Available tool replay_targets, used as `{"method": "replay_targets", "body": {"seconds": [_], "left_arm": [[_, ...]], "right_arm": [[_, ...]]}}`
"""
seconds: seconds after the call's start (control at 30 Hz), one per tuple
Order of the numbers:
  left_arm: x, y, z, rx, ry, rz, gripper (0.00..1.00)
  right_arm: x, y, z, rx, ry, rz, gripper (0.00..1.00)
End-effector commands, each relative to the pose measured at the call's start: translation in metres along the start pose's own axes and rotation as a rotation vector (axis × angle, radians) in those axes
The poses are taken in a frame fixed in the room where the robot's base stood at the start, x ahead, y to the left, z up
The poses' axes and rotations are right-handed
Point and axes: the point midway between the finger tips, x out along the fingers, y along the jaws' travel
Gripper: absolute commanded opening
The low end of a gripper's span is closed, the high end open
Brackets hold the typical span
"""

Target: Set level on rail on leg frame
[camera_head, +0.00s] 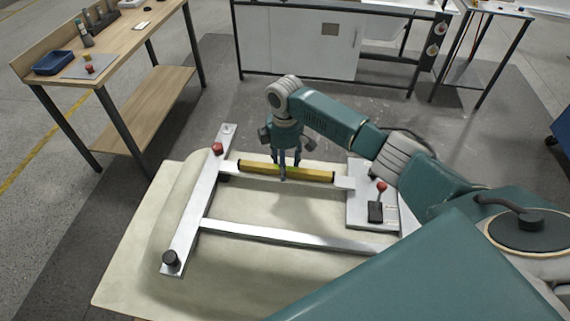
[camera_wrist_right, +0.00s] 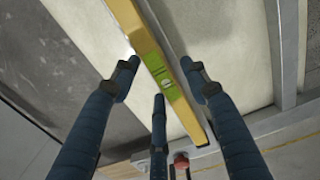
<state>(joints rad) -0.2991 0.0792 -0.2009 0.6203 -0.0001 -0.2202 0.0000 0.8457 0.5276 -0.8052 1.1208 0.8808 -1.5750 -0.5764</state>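The yellow level (camera_head: 310,175) with dark ends lies lengthwise along the far rail (camera_head: 344,183) of the metal leg frame (camera_head: 187,228). Bare rail shows past both its ends. My right gripper (camera_head: 285,176) points down over the level's middle, with fingers on its near and far sides. In the right wrist view, the level (camera_wrist_right: 183,106) with its green vial label runs between the spread fingers of the right gripper (camera_wrist_right: 160,68). The fingers look open. I cannot tell whether the level rests fully flat. My left gripper is out of view.
The frame lies on a cream bathtub shell (camera_head: 250,265). A wooden bench (camera_head: 120,45) stands back left.

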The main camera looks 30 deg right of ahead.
Motion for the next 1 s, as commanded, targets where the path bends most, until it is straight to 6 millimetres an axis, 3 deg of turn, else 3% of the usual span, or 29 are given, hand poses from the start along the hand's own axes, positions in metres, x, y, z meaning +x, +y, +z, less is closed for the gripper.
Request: {"method": "replay_targets", "body": {"seconds": [0.27, 0.37, 0.7, 1.0], "left_arm": [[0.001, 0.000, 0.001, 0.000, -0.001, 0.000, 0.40], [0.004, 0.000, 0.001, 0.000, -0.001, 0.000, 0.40], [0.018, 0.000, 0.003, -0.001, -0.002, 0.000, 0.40], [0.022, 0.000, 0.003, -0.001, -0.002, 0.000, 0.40]], "right_arm": [[-0.005, 0.001, -0.001, 0.001, 0.002, 0.001, 0.45], [-0.018, 0.001, -0.001, 0.001, 0.005, 0.002, 0.45], [-0.088, 0.001, -0.001, 0.000, 0.005, 0.003, 0.45], [-0.119, 0.000, 0.000, 0.001, 0.001, -0.001, 0.45]]}}
